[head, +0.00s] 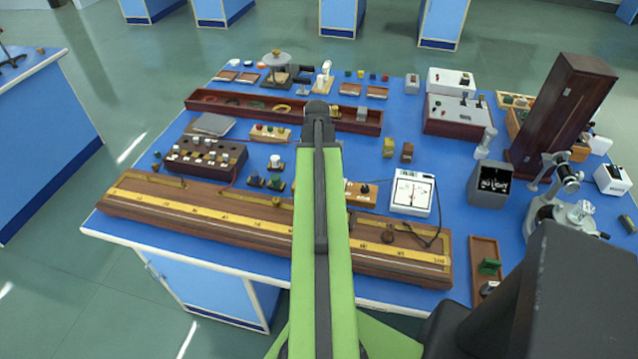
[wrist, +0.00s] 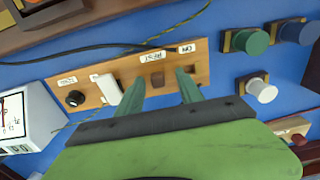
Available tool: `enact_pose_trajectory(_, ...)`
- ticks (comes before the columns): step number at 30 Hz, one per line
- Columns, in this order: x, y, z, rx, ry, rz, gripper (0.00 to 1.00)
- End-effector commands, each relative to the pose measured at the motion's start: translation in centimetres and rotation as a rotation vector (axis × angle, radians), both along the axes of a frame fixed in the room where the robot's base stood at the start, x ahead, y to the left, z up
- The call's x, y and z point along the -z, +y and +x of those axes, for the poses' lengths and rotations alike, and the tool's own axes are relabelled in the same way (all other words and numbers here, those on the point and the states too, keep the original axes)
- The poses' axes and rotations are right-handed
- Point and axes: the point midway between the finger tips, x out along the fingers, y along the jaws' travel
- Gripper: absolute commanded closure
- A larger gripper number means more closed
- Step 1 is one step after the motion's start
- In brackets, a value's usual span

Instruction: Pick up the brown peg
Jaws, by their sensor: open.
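The brown peg (wrist: 157,80) stands in a small wooden switch board (wrist: 202,73), by the label that seems to read REST, in the wrist view. A square dark hole (wrist: 191,69) is in the board beside it, under the label ON. My gripper (wrist: 160,75) is open, its two green fingers on either side of the peg in the picture, with a gap to each. I cannot tell how far above the board the fingertips are. In the head view my arm hides the peg and the gripper; only the right end of the board (head: 355,196) shows.
On the same board are a white block (wrist: 107,88) and a black knob (wrist: 75,98). A white meter (wrist: 25,120) stands beside it. Green, blue and white knobs (wrist: 262,90) stand on the other side. A long wooden rail (head: 200,207) lies along the bench's front edge.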

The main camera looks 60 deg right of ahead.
Motion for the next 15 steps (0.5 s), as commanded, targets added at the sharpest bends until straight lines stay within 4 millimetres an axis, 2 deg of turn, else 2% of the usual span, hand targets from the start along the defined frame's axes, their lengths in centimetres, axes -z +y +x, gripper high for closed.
enact_pose_trajectory(1, -0.1, 0.0, 0.01, 0.0, 0.0, 0.0, 0.56)
enact_pose_trajectory(11, -0.1, 0.03, 0.05, -0.001, 0.0, 0.0, 1.0)
enact_pose_trajectory(15, -0.1, 0.04, 0.07, -0.001, 0.0, 0.0, 1.0)
